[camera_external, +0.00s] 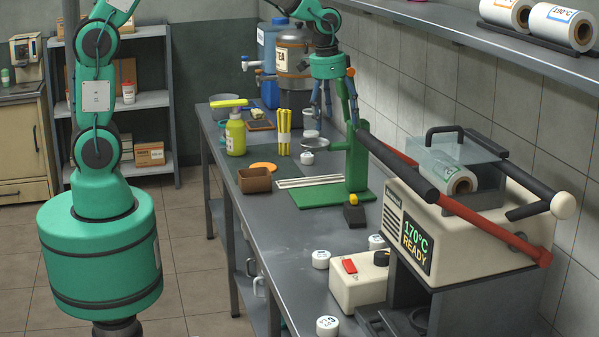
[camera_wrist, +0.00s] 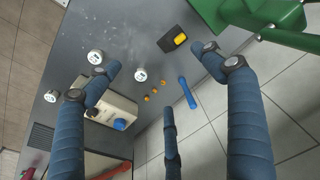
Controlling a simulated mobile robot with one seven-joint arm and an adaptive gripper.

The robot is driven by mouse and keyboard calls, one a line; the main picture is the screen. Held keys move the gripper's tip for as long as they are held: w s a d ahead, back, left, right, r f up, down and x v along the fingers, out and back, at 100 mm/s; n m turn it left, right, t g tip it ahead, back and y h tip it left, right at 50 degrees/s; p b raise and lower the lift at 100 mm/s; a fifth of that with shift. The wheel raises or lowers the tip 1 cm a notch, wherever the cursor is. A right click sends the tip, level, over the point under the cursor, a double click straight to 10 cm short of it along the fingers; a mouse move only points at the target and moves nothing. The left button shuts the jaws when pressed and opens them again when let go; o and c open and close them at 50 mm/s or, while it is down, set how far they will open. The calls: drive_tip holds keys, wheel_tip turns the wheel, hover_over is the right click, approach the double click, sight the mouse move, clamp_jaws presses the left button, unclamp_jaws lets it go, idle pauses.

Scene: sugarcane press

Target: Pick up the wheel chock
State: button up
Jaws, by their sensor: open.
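The wheel chock (camera_external: 354,212) is a small black wedge with a yellow part. It sits on the grey bench just in front of the green press base (camera_external: 322,194). In the wrist view the chock (camera_wrist: 170,42) lies near the top, beside the green base (camera_wrist: 262,18). My gripper (camera_external: 338,108) is open and empty, pointing down beside the green press column, well above the chock. In the wrist view its blue fingers (camera_wrist: 158,74) are spread apart, and the chock is near the right fingertip in the picture, not visibly touched.
A red-and-black lever (camera_external: 398,170) slopes beside my gripper towards the cream sealing machine (camera_external: 460,232). White-lidded jars (camera_external: 321,259) and a cream switch box (camera_external: 345,290) stand nearer the camera. A yellow-green bottle (camera_external: 236,134) and brown tray (camera_external: 254,180) are left.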

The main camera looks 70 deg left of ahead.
drive_tip(key=g, duration=0.1)
hover_over(355, 197)
wheel_tip(355, 197, down, 15)
drive_tip(key=shift+s+d+m, duration=0.15)
drive_tip(key=shift+s+m, duration=0.05)
drive_tip(key=shift+m, duration=0.1)
drive_tip(key=shift+f+b, duration=0.4)
drive_tip(key=shift+f, duration=3.9)
drive_tip(key=shift+f, duration=0.1)
drive_tip(key=shift+w+f+b, duration=0.1)
drive_tip(key=shift+f+b, duration=0.5)
drive_tip(key=shift+f, duration=1.85)
drive_tip(key=c, duration=1.7)
drive_tip(key=shift+r, duration=0.1)
drive_tip(key=shift+c, duration=0.3)
